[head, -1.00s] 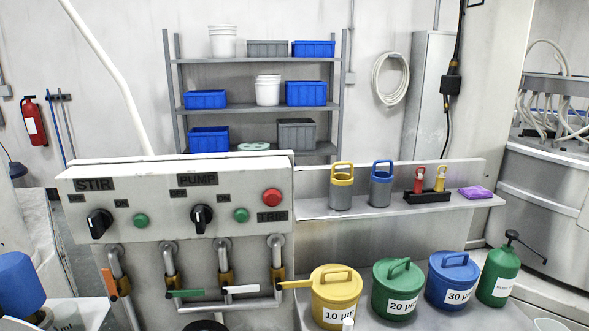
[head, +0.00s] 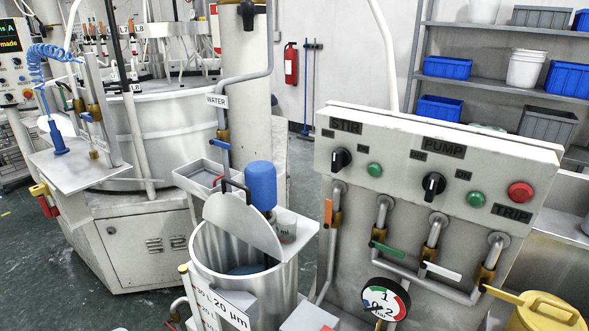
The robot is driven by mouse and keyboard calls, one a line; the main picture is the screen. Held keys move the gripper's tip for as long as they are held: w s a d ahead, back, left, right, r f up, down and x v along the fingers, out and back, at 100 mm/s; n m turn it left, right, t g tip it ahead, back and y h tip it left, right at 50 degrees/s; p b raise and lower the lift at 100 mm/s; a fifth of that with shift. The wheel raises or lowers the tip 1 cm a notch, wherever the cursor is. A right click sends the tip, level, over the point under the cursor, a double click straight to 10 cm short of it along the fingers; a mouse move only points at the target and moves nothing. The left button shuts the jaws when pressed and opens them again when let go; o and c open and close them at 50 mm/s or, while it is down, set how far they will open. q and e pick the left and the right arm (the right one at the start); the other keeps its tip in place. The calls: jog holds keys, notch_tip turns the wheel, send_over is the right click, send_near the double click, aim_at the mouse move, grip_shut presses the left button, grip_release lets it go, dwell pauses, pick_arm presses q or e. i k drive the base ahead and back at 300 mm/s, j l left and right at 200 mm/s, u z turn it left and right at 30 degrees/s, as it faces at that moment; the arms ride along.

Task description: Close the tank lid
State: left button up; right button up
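The steel tank (head: 205,247) stands at the bottom middle of the head view, open at the top. Its lid (head: 243,222) is a pale grey flat plate with a rounded edge. It stands tilted up over the tank mouth, so the lid is open. A dark handle (head: 232,185) shows behind the lid's upper edge. Part of the tank's inside shows below the lid, with something dark blue in it. A blue motor-like cylinder (head: 261,184) rises behind the lid. Neither of my grippers is in view.
A control panel (head: 430,165) with knobs and buttons stands right of the tank, with pipes and coloured valve handles below. A pressure gauge (head: 385,300) and a yellow lidded pot (head: 545,315) are at lower right. A small tray (head: 205,177) and a WATER pipe (head: 222,125) stand behind the tank.

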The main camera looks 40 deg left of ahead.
aim_at(231, 212)
jog(key=u, duration=1.75)
